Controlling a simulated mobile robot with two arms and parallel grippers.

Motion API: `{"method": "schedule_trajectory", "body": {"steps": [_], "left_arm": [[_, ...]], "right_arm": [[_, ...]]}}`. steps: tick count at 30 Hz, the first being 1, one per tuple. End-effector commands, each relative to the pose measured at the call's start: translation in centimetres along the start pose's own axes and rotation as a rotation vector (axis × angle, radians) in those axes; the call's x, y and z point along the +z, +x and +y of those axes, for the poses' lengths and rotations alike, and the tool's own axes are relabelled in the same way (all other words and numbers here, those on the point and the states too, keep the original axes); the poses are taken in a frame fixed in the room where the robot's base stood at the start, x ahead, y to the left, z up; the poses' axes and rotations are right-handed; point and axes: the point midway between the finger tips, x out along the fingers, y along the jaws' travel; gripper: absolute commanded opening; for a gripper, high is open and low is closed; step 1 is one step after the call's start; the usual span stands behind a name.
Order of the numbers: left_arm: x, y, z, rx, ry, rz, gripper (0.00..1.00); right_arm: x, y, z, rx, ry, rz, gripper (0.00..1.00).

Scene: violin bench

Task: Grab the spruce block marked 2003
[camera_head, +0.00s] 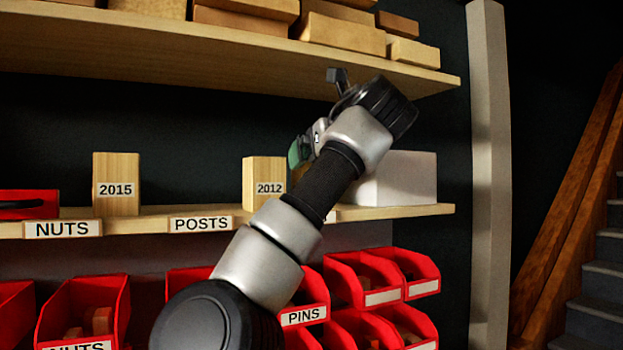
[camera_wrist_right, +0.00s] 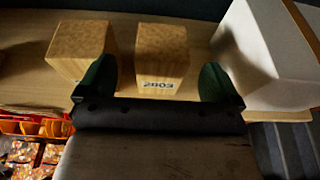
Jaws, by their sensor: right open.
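The spruce block marked 2003 (camera_wrist_right: 162,52) stands on the shelf in the right wrist view, its label facing me. My right gripper (camera_wrist_right: 158,82) is open, with one green finger on each side of the block's near end. In the head view, my right gripper (camera_head: 299,150) is at the middle shelf, and my arm hides most of the 2003 block there. My left gripper is not in view.
A block marked 2012 (camera_head: 264,181) stands just left, also in the wrist view (camera_wrist_right: 80,45). A white box (camera_head: 402,178) stands to the right. The block marked 2015 (camera_head: 116,182) is further left. Wood fills the upper shelf (camera_head: 200,62); red bins (camera_head: 85,308) sit below.

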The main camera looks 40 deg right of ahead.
Motion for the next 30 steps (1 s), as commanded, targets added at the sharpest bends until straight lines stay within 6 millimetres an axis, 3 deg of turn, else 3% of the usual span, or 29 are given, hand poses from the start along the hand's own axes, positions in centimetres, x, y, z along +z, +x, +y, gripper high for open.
{"method": "schedule_trajectory", "body": {"steps": [9, 15, 22, 30], "left_arm": [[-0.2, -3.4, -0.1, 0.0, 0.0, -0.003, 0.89], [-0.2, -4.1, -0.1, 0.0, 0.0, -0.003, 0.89], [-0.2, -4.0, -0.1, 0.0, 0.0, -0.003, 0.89], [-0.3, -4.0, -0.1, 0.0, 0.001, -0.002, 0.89]], "right_arm": [[1.0, 3.3, -0.3, -0.002, 0.0, 0.004, 0.94], [0.6, 5.3, -0.3, -0.002, 0.001, 0.0, 0.94], [0.5, 5.4, -0.3, -0.001, 0.001, -0.001, 0.94], [0.5, 5.4, -0.2, -0.001, 0.0, -0.001, 0.53]]}}
